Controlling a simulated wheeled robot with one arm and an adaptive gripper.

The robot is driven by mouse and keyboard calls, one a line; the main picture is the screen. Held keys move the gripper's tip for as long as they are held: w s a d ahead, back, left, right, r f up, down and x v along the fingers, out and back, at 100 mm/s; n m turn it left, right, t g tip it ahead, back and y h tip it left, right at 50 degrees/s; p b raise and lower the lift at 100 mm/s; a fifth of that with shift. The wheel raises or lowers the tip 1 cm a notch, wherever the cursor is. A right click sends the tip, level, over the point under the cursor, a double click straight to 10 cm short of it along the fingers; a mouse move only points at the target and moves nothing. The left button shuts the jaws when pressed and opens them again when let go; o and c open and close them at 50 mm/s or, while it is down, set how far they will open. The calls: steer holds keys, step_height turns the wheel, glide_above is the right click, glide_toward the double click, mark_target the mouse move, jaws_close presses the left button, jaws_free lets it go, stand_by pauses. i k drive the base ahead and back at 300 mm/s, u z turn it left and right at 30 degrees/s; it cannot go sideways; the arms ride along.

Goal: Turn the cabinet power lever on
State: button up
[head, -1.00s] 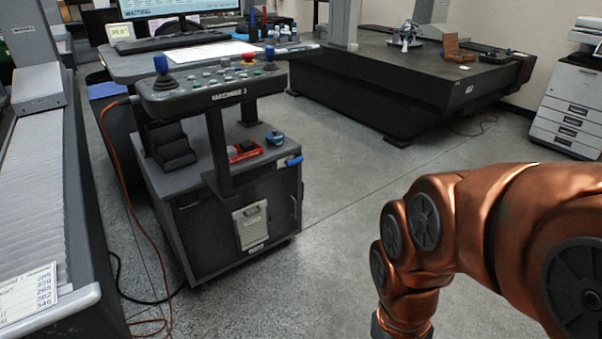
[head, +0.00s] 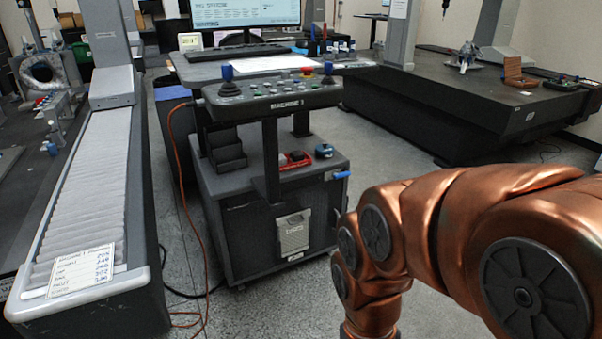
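The dark grey cabinet (head: 255,225) stands at the middle left of the floor, under the console panel marked "MACHINE 1" (head: 272,99). A small blue lever (head: 341,175) sticks out at the cabinet's upper right edge, lying nearly level. I take it for the power lever, but it is too small to read any on or off mark. My copper arm shows at the lower right, in front of and to the right of the cabinet. My gripper is below the picture's edge and not in view.
A long machine bed with grey bellows (head: 88,190) runs along the left. An orange cable (head: 181,170) hangs to the floor beside the cabinet. A dark granite table (head: 440,105) stands at the back right. Floor (head: 375,145) is clear between cabinet and table.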

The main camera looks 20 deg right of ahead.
mark_target(347, 173)
steer(key=u, duration=0.1)
steer(key=i, duration=1)
steer(key=z, duration=0.25)
